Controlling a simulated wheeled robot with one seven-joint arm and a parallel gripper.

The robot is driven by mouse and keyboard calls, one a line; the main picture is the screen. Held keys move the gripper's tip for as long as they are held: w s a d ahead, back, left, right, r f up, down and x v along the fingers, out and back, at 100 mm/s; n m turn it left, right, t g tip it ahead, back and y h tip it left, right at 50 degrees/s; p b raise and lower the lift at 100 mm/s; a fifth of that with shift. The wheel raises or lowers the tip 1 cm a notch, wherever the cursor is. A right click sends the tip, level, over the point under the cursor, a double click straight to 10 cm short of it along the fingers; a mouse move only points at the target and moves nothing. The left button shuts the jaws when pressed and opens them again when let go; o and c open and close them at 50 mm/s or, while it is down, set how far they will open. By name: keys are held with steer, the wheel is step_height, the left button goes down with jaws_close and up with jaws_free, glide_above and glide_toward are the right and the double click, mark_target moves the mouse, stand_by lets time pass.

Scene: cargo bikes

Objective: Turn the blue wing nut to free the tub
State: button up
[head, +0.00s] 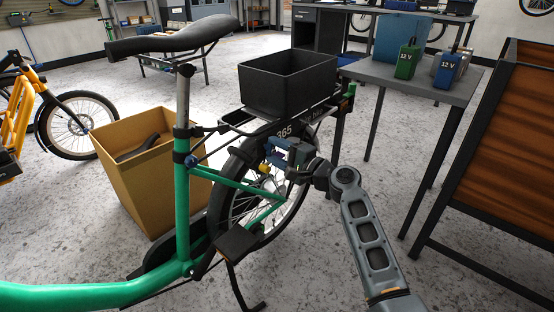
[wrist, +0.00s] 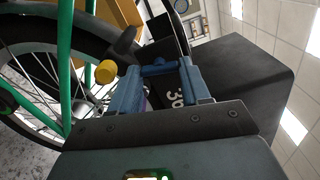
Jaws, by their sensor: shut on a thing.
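The black tub (head: 287,85) sits on the rear rack of the green cargo bike (head: 182,205), over the rear wheel. In the wrist view, the tub (wrist: 245,75) is a large dark box on the right. The blue wing nut (wrist: 159,69) lies between my gripper's two blue fingers, below the tub by the black plate with white digits. My gripper (wrist: 161,72) is shut on it. In the head view, my gripper (head: 277,150) is at the rack's side, and I cannot tell the wing nut from the blue fingers there.
A yellow knob (wrist: 106,71) is close to my left finger. A cardboard box (head: 150,185) stands left of the bike. A grey table (head: 400,80) with a green and a blue 12 V battery is behind right. A wooden-sided frame (head: 505,150) stands at the right.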

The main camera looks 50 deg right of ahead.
steer(key=shift+f+n+b, duration=0.15)
steer(key=shift+n+b, duration=0.65)
steer(key=shift+n, duration=0.4)
steer(key=o, duration=1.1)
steer(key=shift+c, duration=0.2)
steer(key=s+p, duration=0.1)
steer(key=s, duration=0.6)
steer(key=shift+s, duration=0.4)
steer(key=shift+d, duration=0.1)
